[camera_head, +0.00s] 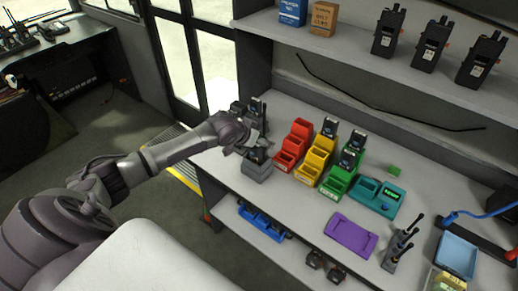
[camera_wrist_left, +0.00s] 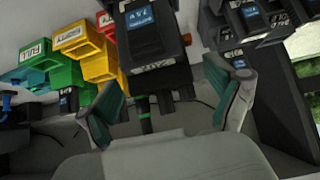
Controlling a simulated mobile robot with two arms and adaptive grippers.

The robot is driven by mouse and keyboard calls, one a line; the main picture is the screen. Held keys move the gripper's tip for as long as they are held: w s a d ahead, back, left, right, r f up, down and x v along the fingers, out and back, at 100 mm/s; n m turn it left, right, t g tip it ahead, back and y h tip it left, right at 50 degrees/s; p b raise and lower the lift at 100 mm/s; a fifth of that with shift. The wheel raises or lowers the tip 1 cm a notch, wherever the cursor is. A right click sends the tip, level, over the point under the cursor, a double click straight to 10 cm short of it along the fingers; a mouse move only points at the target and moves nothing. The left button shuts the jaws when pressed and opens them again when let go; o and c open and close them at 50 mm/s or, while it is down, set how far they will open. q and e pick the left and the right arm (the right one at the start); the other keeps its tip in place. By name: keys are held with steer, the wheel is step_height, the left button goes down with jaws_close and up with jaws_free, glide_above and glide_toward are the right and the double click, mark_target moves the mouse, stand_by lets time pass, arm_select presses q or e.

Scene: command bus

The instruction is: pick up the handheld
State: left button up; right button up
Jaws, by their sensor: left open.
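A black handheld (camera_wrist_left: 155,45) with a blue label and a white label is large in the left wrist view, between the two fingers of my left gripper (camera_wrist_left: 168,85). The fingers stand apart on either side, and I cannot tell whether they touch it. In the head view my left gripper (camera_head: 250,140) is at the left end of the workbench, over a grey charging dock (camera_head: 257,171). It partly covers the dark handheld (camera_head: 262,152) there. More dark handhelds (camera_head: 257,108) stand just behind the gripper. My right gripper is not in view.
Red (camera_head: 293,144), yellow (camera_head: 315,159) and green (camera_head: 339,178) docks stand right of the gripper, some holding handhelds. Farther right are a teal charger (camera_head: 378,196), a purple mat (camera_head: 350,236) and a blue tray (camera_head: 457,254). An upper shelf (camera_head: 345,40) holds boxes and radios.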

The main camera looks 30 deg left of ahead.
arm_select(q)
steer(key=c, duration=1.6)
